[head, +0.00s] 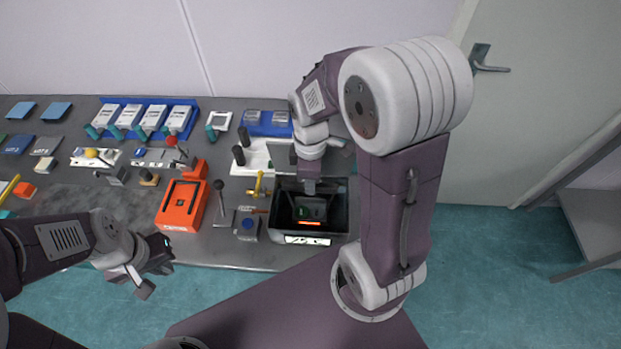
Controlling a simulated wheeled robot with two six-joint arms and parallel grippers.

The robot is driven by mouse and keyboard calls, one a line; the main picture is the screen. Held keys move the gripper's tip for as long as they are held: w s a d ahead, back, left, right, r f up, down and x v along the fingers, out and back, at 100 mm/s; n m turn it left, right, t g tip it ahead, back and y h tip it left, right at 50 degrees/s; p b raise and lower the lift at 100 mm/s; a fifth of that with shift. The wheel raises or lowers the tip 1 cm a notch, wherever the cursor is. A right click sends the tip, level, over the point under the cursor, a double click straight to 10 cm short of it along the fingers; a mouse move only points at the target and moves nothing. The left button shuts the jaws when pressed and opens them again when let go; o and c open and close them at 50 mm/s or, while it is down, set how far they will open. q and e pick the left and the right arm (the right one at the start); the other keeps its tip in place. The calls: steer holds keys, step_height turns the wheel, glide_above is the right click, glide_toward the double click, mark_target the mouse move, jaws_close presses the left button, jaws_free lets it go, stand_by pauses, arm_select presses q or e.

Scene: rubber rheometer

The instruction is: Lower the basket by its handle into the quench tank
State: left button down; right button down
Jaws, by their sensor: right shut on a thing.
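The quench tank (342,226) is a dark open box with a white label on its front, at the front edge of the bench. The basket (312,208) is dark and shows inside the tank's opening, with a glowing orange strip at its front. My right gripper (309,188) points down over the tank and is shut on the basket's handle, which is mostly hidden by the fingers. Whether the basket touches the tank floor I cannot tell. My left gripper (157,269) is open and empty, in front of the bench at the left, well away from the tank.
An orange block (182,206) and a small grey unit with a blue button (247,224) stand left of the tank. A yellow-handled valve (259,185) is close to its left side. Blue trays and levers fill the back.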

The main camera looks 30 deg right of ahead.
steer(key=shift+f, duration=0.15)
stand_by(0.4)
steer(key=c, duration=1.3)
jaws_free()
steer(key=shift+o, duration=0.2)
step_height(320, 180, up, 9)
